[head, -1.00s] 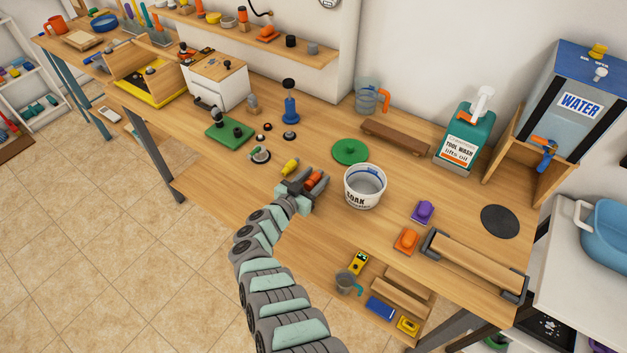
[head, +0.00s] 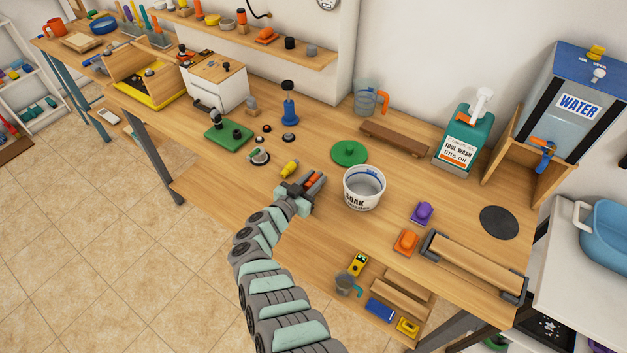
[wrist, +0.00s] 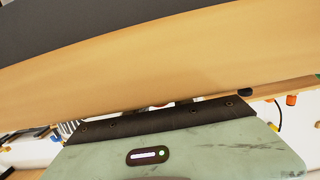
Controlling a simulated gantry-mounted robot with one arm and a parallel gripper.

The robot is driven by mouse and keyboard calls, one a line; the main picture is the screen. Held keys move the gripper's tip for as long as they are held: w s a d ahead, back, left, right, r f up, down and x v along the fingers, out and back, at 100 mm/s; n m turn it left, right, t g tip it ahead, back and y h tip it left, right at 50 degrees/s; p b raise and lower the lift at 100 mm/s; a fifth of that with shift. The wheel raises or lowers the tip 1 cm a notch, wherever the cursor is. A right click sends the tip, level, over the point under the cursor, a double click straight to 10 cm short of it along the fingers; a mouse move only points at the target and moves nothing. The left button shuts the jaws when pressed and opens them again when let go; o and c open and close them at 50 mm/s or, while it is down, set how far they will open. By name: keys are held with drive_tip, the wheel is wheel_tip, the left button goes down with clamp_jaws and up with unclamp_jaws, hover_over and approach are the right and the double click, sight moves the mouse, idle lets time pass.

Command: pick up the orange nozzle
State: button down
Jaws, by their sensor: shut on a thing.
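My gripper (head: 309,187) is low over the wooden bench, left of the white SOAK tub. It is shut on the orange nozzle (head: 314,179), which shows only in part between the grey fingers. I cannot tell whether the nozzle still touches the bench. A yellow nozzle (head: 290,169) lies just beyond the gripper, to its upper left. In the wrist view, the pale green gripper body fills the bottom and the held nozzle is mostly hidden.
The SOAK tub (head: 364,188) stands close to the right of my gripper. A green disc (head: 349,153) lies behind it. An orange block (head: 405,241) and a purple block (head: 422,213) are farther right. The bench front, left of my gripper, is clear.

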wheel_tip(320, 180, up, 28)
drive_tip(key=p, duration=1.2)
drive_tip(key=shift+p, duration=0.35)
